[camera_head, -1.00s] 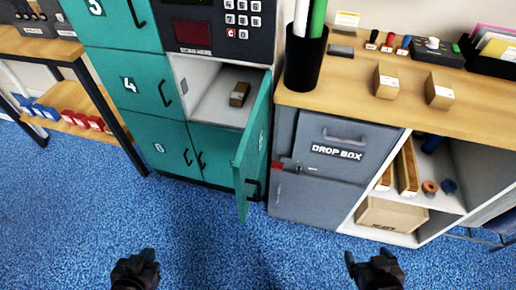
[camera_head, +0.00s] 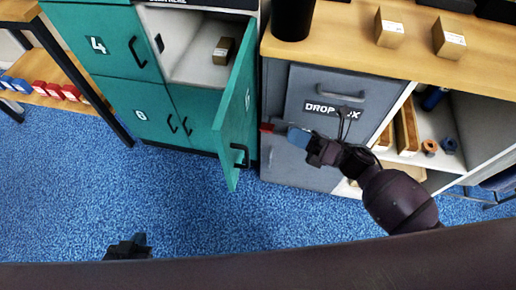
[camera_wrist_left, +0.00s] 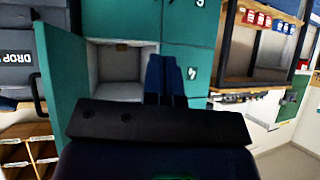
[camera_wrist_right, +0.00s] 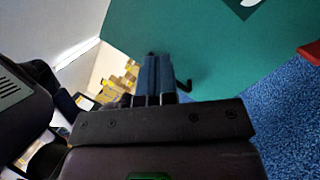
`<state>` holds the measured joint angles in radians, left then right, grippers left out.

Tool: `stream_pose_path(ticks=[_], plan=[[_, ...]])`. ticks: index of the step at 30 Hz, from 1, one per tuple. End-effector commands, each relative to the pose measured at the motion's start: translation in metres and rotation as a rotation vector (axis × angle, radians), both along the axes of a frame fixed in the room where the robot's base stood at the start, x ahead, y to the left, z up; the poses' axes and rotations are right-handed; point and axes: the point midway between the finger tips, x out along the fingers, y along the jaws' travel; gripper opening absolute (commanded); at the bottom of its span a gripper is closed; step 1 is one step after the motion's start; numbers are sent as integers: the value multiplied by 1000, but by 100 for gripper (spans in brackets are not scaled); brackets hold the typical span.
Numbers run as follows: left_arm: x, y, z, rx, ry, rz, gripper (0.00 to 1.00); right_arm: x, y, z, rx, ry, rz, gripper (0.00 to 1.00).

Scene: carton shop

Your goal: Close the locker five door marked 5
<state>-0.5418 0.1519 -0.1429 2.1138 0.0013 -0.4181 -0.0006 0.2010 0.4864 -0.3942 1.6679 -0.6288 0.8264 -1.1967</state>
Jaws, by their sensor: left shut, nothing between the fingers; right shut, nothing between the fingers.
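A teal locker door (camera_head: 232,115) stands swung open on the right side of an open locker. A dark handle is on it; its mark is too small to read. The door (camera_wrist_left: 60,75) is at the left in the left wrist view, and its teal face (camera_wrist_right: 215,50) fills much of the right wrist view. My right gripper (camera_head: 297,137) is shut and empty, right of the door in front of the drop box. Its fingers (camera_wrist_right: 158,75) overlap the door face; contact cannot be told. My left gripper (camera_head: 128,243) is shut and empty, at the bottom left, away from the door.
The open locker (camera_head: 187,50) holds a small brown box (camera_head: 223,50). Closed doors 4 (camera_head: 97,45) and 6 (camera_head: 140,112) are to the left and below. A grey drop box (camera_head: 320,95) stands right of the door. Blue floor (camera_head: 170,190) lies clear in front.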

Motion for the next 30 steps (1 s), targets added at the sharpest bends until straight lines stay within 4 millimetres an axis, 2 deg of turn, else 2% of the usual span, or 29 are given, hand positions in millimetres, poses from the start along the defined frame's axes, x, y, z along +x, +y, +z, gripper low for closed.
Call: stream_pose_path(ticks=[1,6,12,16,20,30], plan=[[-3,0,-9,1,15,-2,0,3,4,-8,-65,-116,72,0],[-1,1,-15,5,21,-9,0,6,7,-22,-226,-508,312,0],[3,0,-18,6,21,-13,0,9,-2,-32,-298,-770,494,0],[2,0,-18,6,23,-13,0,9,-5,-33,-308,-829,536,0],[3,0,-16,6,20,-12,0,7,0,-32,-309,-842,543,0],[4,-1,-9,2,9,-8,0,-8,50,-31,-306,-842,541,0]])
